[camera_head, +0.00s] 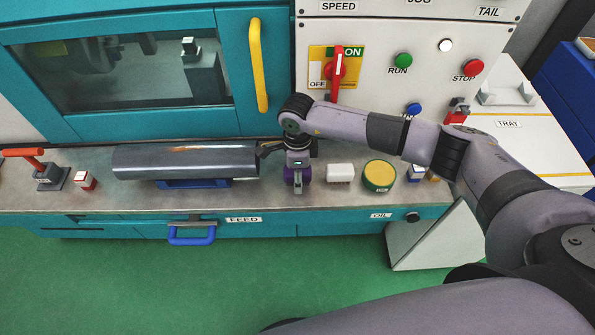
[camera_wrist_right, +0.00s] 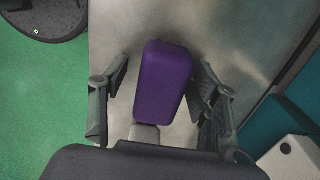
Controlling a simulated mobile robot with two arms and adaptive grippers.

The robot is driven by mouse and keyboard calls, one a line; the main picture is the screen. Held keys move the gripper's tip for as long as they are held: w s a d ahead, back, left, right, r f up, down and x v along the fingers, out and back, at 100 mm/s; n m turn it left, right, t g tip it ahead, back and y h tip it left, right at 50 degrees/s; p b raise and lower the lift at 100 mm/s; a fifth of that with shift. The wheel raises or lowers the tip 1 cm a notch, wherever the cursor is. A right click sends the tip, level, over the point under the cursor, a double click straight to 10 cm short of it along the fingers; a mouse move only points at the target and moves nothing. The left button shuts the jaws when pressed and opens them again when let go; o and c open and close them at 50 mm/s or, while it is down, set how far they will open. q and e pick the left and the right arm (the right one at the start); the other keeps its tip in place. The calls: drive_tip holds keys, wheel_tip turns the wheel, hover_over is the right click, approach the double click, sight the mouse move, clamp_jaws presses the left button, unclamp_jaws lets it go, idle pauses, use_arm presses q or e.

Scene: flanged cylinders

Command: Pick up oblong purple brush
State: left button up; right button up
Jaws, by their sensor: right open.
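The oblong purple brush (camera_wrist_right: 163,82) lies on the grey metal ledge in the right wrist view, with a pale part at its lower end. My right gripper (camera_wrist_right: 156,88) is open, with one finger on each side of the brush. The right finger looks close to the brush; I cannot tell if it touches. In the head view my right gripper (camera_head: 298,182) points down at the ledge, and only a bit of the purple brush (camera_head: 289,176) shows behind it. My left gripper is not in view.
A grey metal cylinder (camera_head: 185,160) rests on a blue support left of the gripper. A white block (camera_head: 340,172) and a yellow-and-green round tin (camera_head: 379,175) stand to the right. The machine's control panel (camera_head: 375,85) rises behind. The ledge's front edge is close.

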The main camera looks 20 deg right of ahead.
drive_tip(key=shift+c, duration=0.4)
drive_tip(key=c, duration=1.2)
